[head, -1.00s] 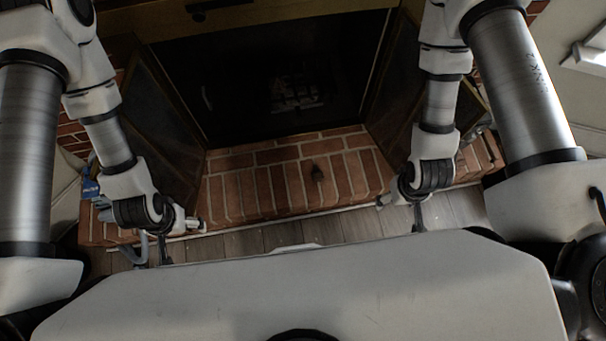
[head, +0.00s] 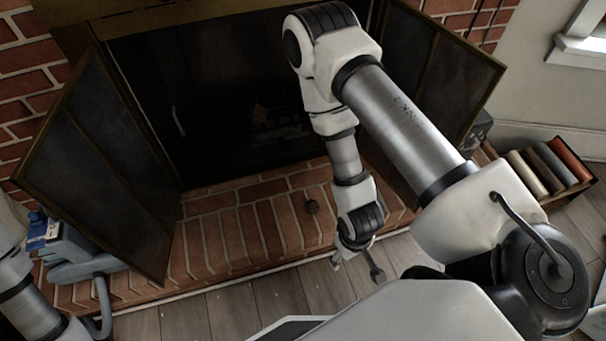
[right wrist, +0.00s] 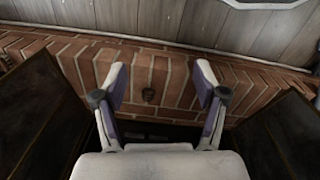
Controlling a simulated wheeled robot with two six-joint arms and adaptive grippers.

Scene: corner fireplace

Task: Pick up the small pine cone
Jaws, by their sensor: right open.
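My right gripper (head: 357,268) is open and empty, in front and to the right of the cone in the head view. Its spread fingers also show in the right wrist view (right wrist: 160,75). Part of my left arm shows at the lower left, but its gripper is out of view.
Fireplace doors stand open at left (head: 105,175) and right (head: 440,80), flanking the dark firebox (head: 235,110). A grey and blue appliance (head: 75,250) sits at the hearth's left end. Several books (head: 548,168) stand in a holder at right. Wooden floor (head: 200,312) fronts the hearth.

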